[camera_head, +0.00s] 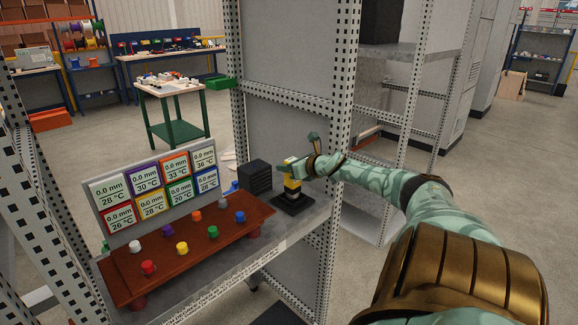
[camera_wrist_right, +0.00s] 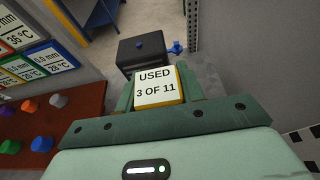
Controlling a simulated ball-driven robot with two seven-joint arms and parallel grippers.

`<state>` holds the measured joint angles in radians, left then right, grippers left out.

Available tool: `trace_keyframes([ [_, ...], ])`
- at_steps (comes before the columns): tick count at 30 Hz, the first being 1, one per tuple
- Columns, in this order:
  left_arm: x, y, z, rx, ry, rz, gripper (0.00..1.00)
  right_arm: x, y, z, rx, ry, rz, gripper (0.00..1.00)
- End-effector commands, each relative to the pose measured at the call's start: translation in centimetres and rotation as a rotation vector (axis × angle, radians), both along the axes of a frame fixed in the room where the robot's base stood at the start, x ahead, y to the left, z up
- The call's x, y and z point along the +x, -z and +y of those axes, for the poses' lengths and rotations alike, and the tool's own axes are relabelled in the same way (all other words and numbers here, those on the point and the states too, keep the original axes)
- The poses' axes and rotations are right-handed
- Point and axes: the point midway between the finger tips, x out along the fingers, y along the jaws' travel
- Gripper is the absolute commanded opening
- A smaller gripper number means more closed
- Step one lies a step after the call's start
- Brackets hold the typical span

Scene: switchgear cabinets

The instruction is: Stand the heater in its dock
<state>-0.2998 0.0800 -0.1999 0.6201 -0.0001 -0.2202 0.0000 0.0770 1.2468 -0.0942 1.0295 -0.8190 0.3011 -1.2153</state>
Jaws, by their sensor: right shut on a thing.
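My right gripper (camera_head: 297,168) is shut on a small yellow block (camera_head: 291,184) over a square black base (camera_head: 294,203) at the shelf's right end. In the right wrist view, the block's white label (camera_wrist_right: 155,86) reads "USED 3 OF 11" between my fingers (camera_wrist_right: 156,98). Whether the block touches the base is unclear. A dark ribbed box (camera_head: 255,177) stands just left of the base; it also shows in the wrist view (camera_wrist_right: 146,52), with a blue knob at its side. Which of these is the heater or dock is not marked. My left gripper is not in view.
A red-brown board (camera_head: 190,246) with several coloured knobs lies on the shelf (camera_head: 240,258). Behind it stands a panel of temperature displays (camera_head: 155,190). Perforated rack posts (camera_head: 342,100) rise close to my right arm. A green table (camera_head: 172,103) stands farther back.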

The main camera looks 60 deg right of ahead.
Motion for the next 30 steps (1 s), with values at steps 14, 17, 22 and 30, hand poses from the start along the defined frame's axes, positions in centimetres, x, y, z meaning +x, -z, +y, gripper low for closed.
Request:
trace_keyframes([
  [14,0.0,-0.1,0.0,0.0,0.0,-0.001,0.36,-0.2,0.1,0.1,0.001,-0.001,0.002,0.64],
  [17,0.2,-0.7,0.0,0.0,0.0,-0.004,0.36,-0.6,-0.2,0.2,0.002,-0.002,0.002,0.64],
  [22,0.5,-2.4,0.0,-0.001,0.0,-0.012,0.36,-2.4,-1.1,0.6,0.002,-0.001,0.004,0.64],
  [30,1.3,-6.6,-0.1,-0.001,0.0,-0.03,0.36,-7.2,-3.2,1.9,0.003,0.001,0.001,0.64],
])
